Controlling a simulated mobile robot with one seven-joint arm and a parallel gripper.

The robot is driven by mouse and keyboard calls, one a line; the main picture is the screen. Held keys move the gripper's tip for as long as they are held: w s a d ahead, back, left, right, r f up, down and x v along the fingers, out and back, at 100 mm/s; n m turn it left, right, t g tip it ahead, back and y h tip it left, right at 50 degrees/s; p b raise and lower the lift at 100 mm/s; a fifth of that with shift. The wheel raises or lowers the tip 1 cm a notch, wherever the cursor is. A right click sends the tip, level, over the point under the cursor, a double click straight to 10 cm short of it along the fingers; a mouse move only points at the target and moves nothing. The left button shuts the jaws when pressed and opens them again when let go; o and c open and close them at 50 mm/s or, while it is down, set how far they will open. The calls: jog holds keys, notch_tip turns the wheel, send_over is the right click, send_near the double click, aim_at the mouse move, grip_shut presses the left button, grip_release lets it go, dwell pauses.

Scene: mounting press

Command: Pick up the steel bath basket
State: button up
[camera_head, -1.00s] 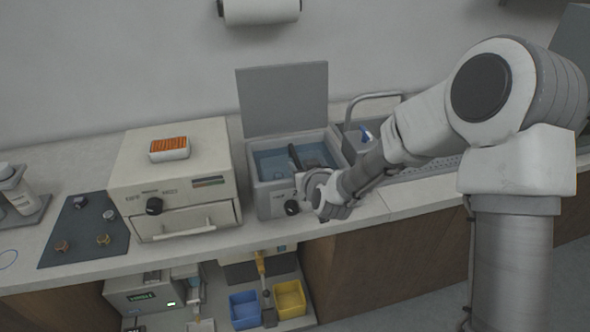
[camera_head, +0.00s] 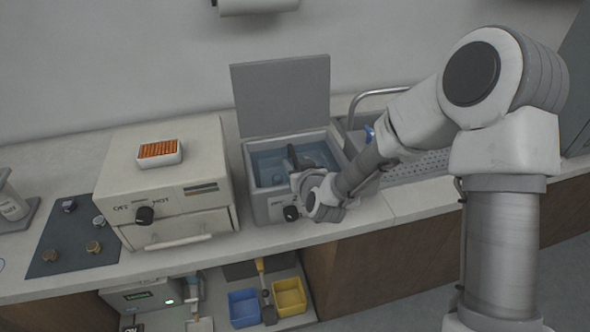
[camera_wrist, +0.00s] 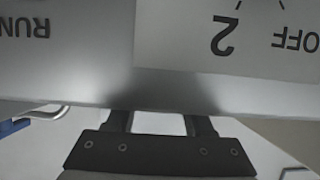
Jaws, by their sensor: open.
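The water bath (camera_head: 252,187) stands on the counter with its grey lid (camera_head: 283,95) raised and blue water inside. A dark upright piece (camera_head: 292,157) shows over the water. It may be the steel bath basket's handle or part of my gripper; I cannot tell which. The basket's body is not clearly visible. My gripper (camera_head: 299,178) is at the bath's front rim, partly hidden by my wrist. In the wrist view my gripper (camera_wrist: 160,118) has its two dark fingers apart, with nothing seen between them. Their tips are hidden beyond the bath's edge, near its lettered front panel (camera_wrist: 230,40).
A cream oven (camera_head: 170,190) with a tray (camera_head: 160,152) on top stands left of the bath. A sink with a tap (camera_head: 375,95) is at the right, behind my arm. Blue (camera_head: 244,308) and yellow (camera_head: 289,297) bins sit below. The counter front at right is clear.

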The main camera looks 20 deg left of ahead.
dwell(0.3)
grip_shut()
dwell(1.3)
